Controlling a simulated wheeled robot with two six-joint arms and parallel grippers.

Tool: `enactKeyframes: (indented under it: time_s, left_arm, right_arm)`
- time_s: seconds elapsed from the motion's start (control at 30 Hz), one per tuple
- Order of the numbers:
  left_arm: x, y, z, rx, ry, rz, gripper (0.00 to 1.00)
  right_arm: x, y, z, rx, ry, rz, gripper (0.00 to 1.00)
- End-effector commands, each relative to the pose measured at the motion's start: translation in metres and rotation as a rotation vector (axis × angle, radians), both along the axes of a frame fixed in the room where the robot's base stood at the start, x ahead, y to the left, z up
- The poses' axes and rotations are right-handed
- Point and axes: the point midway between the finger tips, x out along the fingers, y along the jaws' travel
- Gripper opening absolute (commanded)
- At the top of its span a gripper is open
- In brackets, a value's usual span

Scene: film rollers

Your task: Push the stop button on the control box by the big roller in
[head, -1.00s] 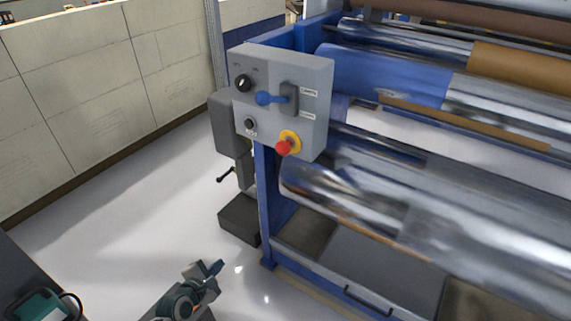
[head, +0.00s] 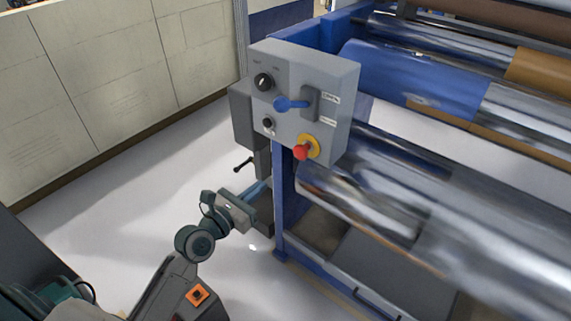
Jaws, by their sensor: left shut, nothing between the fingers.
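The grey control box (head: 340,90) is fixed to the blue frame at the left end of the rollers. The red stop button (head: 301,152) sits on a yellow ring at the lower right of its front face. A blue lever (head: 290,104) and a black knob (head: 263,82) are also on that face. The big roller (head: 400,190) is shiny metal and lies right of and below the button. My left gripper (head: 263,188) is shut and empty, below and left of the button and apart from the box. My right gripper is not in view.
The blue machine frame (head: 285,215) stands just right of my left gripper. A small black-handled crank (head: 243,164) sticks out left below the box. A pale panelled wall (head: 90,90) runs along the left. The white floor (head: 120,205) between is clear.

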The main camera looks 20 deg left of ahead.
Motion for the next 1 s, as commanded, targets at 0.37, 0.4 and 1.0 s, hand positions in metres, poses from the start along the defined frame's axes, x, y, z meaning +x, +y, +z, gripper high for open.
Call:
enactKeyframes:
  time_s: [0.37,0.4,1.0]
  left_arm:
    - [0.057,-0.021,0.002,-0.004,-0.002,0.001,0.00]
    - [0.065,-0.023,0.002,-0.004,-0.002,0.001,0.00]
    - [0.131,-0.048,0.000,0.001,0.001,0.000,0.00]
  right_arm:
    - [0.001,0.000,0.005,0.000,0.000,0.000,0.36]
    - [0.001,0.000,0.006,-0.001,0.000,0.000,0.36]
    - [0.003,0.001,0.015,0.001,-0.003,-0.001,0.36]
